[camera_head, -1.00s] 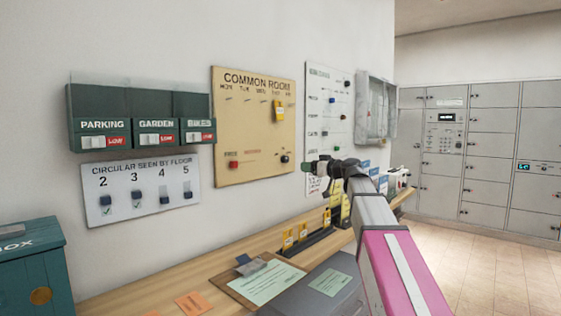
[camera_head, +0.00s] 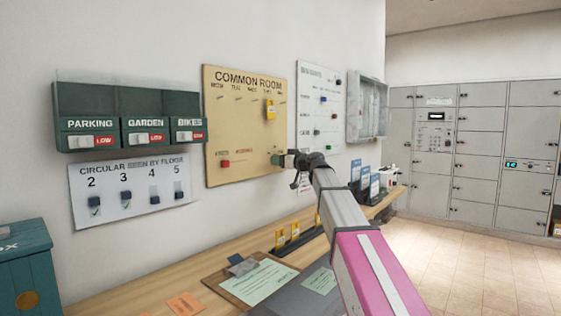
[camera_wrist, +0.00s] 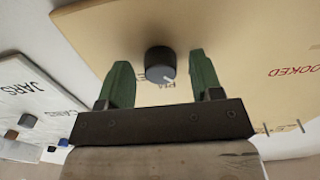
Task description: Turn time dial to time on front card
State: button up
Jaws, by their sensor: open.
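The tan COMMON ROOM board (camera_head: 243,132) hangs on the wall, with day names, pegs and a yellow tag (camera_head: 270,110). In the wrist view, a dark round dial (camera_wrist: 160,64) with a pale pointer line sits near the board's edge, lettering partly hidden beside it. My gripper (camera_wrist: 159,60) is open, its green fingers on either side of the dial with gaps visible. In the head view my gripper (camera_head: 281,160) is at the board's lower right and hides the dial.
A red slider knob (camera_head: 225,164) is at the board's lower left. A white board (camera_head: 315,110) hangs to the right. Below, the wooden shelf (camera_head: 190,268) holds a clipboard (camera_head: 222,285) and blue-and-white cards (camera_head: 365,184). Lockers (camera_head: 480,150) stand beyond open floor.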

jog(key=c, duration=0.9)
jog(key=shift+c, duration=0.2)
jog(key=shift+m, duration=4.4)
jog(key=o, duration=0.9)
